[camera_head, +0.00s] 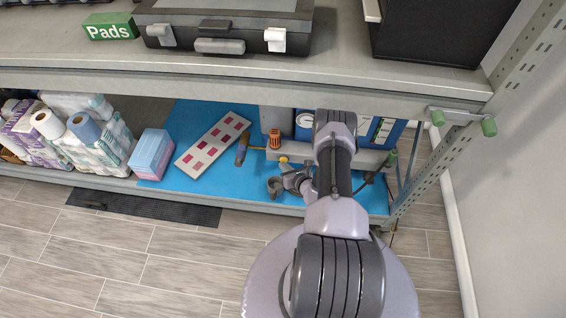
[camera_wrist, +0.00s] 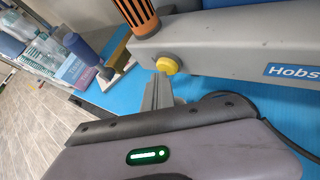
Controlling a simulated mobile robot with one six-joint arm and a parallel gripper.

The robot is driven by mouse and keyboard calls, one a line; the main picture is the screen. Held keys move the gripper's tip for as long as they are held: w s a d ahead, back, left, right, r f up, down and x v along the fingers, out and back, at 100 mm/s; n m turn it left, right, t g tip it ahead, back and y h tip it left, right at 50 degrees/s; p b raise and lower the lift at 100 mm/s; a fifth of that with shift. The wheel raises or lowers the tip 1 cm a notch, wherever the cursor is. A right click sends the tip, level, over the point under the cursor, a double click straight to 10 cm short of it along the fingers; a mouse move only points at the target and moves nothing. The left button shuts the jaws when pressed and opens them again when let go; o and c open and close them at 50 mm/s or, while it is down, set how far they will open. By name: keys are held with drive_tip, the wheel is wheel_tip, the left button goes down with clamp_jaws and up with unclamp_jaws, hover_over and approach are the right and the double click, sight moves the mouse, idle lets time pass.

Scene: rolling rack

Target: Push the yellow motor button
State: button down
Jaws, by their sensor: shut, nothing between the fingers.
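The yellow motor button (camera_wrist: 166,65) is a small round knob on the near face of a grey machine (camera_wrist: 225,45) labelled "Hobs...". In the head view the button (camera_head: 283,160) shows as a yellow dot on the lower shelf. My gripper (camera_wrist: 160,78) is shut and empty, with its narrow grey fingertips just below the button in the wrist view. The picture does not settle whether they touch it. In the head view my gripper (camera_head: 291,170) is small and close to the button; my arm hides part of the machine.
An orange-handled tool (camera_head: 274,138) stands beside the button. A hammer (camera_head: 242,150), a white panel with magenta squares (camera_head: 213,144) and a blue-pink box (camera_head: 151,154) lie left. The upper shelf edge (camera_head: 220,86) runs overhead. A black cable (camera_wrist: 245,97) lies right of my gripper.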

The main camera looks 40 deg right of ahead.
idle(0.3)
drive_tip(key=shift+w+d+r, duration=0.1)
drive_tip(key=shift+w+d, duration=0.2)
drive_tip(key=shift+d, duration=0.05)
drive_tip(key=shift+s+a, duration=0.1)
idle(0.4)
drive_tip(key=s+a+p, duration=0.2)
drive_tip(key=s+a, duration=0.2)
drive_tip(key=shift+a+p, duration=0.4)
drive_tip(key=shift+s, duration=0.15)
